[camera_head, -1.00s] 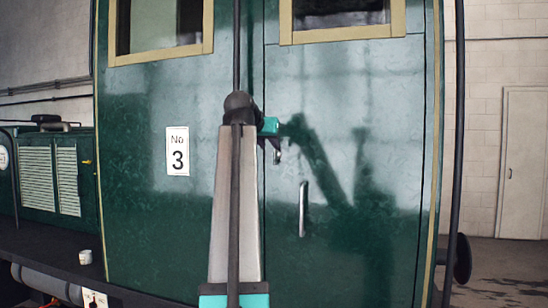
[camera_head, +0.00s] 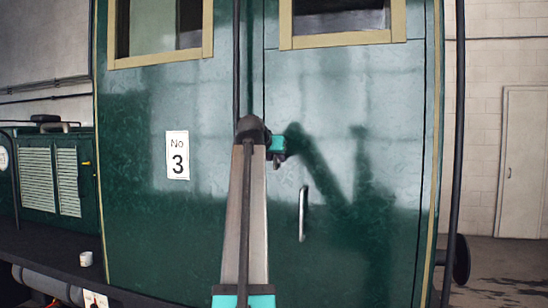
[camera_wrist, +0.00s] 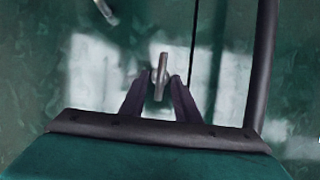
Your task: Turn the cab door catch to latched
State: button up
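The cab door catch (camera_wrist: 160,76) is a small grey-metal lever in the wrist view. It stands nearly upright in that picture, tilted slightly, on the green door. My gripper (camera_wrist: 161,78) has its two dark fingers on either side of the catch, with a narrow gap seeming to show beside each fingertip. The gripper looks open around the catch rather than shut on it. In the head view my gripper (camera_head: 277,150) is close against the green cab door (camera_head: 350,120), near its left edge, and hides most of the catch. Whether the fingers touch it is unclear.
A vertical door handle (camera_head: 303,213) is below and right of my gripper; it also shows in the wrist view (camera_wrist: 106,10). A dark vertical rail (camera_wrist: 262,65) runs close on the right in the wrist view.

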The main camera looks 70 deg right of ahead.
grip_shut()
